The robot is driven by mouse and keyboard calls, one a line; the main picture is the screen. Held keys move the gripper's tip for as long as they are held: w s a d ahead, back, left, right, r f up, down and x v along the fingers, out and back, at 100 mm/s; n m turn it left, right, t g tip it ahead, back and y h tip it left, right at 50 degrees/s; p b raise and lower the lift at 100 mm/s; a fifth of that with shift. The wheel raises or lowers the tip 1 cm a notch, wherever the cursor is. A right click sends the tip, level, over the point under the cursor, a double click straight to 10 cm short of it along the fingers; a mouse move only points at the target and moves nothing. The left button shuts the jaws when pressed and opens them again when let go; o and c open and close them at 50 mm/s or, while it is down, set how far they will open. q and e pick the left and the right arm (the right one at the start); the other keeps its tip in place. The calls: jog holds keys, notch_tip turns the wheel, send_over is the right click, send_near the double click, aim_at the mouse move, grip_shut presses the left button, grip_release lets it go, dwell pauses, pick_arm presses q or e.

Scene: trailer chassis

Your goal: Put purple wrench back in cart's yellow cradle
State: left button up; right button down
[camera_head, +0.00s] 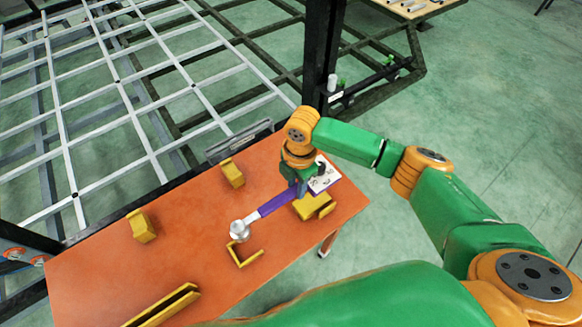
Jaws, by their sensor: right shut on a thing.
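The purple wrench (272,204) has a purple handle and a silver head (240,230). It lies diagonally over the right part of the orange cart top (190,240). My right gripper (299,188) points down over the handle's right end and is shut on it. Its fingertips are small and partly hidden. Yellow cradle pieces are close by: a block (312,207) beside the gripper and an angled bracket (245,257) just in front of the silver head. I cannot tell whether the wrench touches them. My left gripper is out of view.
Other yellow holders stand on the cart: two small blocks (232,173) (142,226) and a long channel (165,306) at the front. A white printed card (324,177) lies behind the gripper. A dark post (320,50) and the chassis frame (110,80) stand behind the cart.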

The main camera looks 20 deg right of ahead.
jog(key=shift+s+a+r, duration=0.1)
jog(key=shift+s+r, duration=0.2)
jog(key=shift+s, duration=0.3)
pick_arm(q)
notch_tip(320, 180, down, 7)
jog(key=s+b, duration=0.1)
jog(key=b, duration=0.5)
jog(key=shift+b, duration=0.4)
pick_arm(e)
send_over(296, 216)
notch_tip(296, 216, down, 10)
jog(key=shift+w+f, duration=0.1)
jog(key=shift+f, duration=0.05)
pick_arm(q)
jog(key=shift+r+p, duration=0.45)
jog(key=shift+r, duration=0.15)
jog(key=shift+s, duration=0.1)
pick_arm(e)
jog(key=shift+c, duration=0.2)
grip_release()
